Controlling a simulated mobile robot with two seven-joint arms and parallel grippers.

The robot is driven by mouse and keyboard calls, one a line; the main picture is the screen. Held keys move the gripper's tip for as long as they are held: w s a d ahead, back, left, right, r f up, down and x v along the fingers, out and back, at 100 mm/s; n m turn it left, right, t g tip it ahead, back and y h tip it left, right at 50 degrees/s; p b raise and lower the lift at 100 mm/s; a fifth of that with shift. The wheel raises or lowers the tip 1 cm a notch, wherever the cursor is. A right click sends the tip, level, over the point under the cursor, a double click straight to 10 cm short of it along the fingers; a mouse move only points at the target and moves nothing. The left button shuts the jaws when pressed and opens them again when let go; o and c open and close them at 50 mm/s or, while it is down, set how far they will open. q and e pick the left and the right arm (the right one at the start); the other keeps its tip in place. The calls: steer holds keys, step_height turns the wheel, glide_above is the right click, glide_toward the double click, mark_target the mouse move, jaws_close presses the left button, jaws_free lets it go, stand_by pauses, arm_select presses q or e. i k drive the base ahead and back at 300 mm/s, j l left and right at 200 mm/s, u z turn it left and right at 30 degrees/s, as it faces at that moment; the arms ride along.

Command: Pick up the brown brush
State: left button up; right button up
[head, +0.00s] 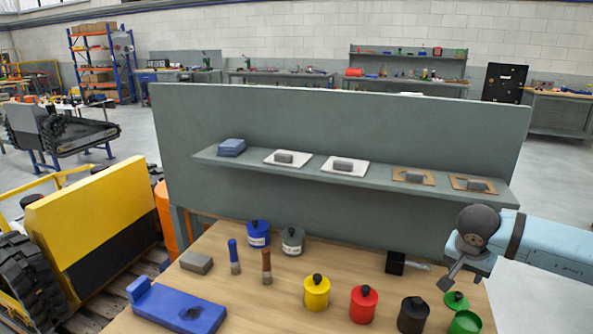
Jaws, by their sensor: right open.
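The brown brush (266,268) stands upright on the wooden table (225,262), with its brown handle up and its lower end dark. A blue brush (234,257) stands upright just to its left. My right gripper (446,284) is open and empty, above the right side of the table near the green pot. It is well to the right of the brown brush and apart from it. My left gripper is not in view.
Yellow (317,293), red (363,304) and black (413,315) lidded pots stand between the brush and my right gripper. Blue (258,234) and grey (293,241) pots stand behind the brush.

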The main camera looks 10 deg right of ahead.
mark_target(268, 278)
steer(key=k, duration=1)
